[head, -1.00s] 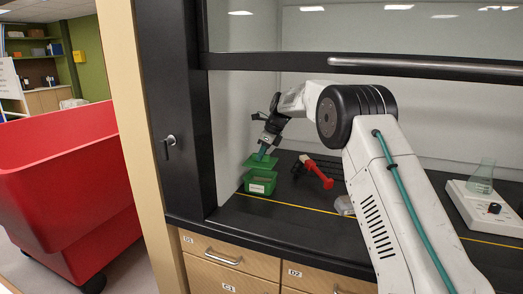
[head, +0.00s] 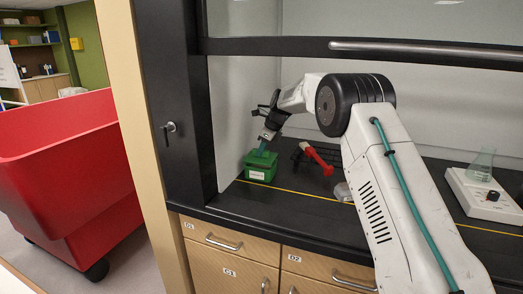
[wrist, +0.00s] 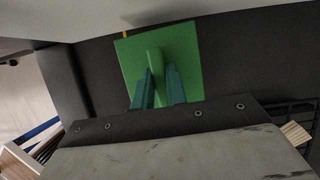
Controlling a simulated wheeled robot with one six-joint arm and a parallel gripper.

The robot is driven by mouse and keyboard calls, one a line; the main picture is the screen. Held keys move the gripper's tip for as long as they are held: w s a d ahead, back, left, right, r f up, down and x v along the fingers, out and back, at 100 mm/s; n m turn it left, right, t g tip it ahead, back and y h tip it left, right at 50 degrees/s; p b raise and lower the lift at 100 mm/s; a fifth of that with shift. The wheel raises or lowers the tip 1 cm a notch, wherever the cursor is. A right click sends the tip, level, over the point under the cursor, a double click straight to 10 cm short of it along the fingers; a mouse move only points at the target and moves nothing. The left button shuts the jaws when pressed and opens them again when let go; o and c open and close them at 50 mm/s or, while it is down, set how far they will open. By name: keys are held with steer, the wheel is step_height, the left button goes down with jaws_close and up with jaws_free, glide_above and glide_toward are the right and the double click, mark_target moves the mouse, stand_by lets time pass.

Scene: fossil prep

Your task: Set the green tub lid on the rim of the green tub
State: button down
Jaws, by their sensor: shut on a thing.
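The green tub (head: 258,174) stands on the dark bench of the fume hood, near its left front, with a white label on its front. The green tub lid (head: 262,157) is at the top of the tub, and in the head view it looks level with the rim. My gripper (head: 262,148) is above it, shut on the lid's raised handle. In the wrist view the square green lid (wrist: 185,60) shows from above with its handle between my two fingers (wrist: 158,85). The lid hides the tub there, so I cannot tell whether it is fully seated.
A red-handled tool (head: 320,160) lies right of the tub, by a black rack (head: 298,152). A small grey object (head: 342,191) is near the yellow line. A white device with a flask (head: 484,195) stands far right. The hood's dark post (head: 180,110) is at left.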

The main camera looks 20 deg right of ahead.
steer(key=shift+f, duration=0.1)
stand_by(0.3)
steer(key=shift+f, duration=0.5)
steer(key=c, duration=1.3)
jaws_free()
steer(key=shift+c, duration=0.2)
steer(key=shift+r, duration=0.1)
step_height(320, 180, up, 7)
steer(key=shift+f, duration=0.1)
steer(key=shift+a, duration=0.1)
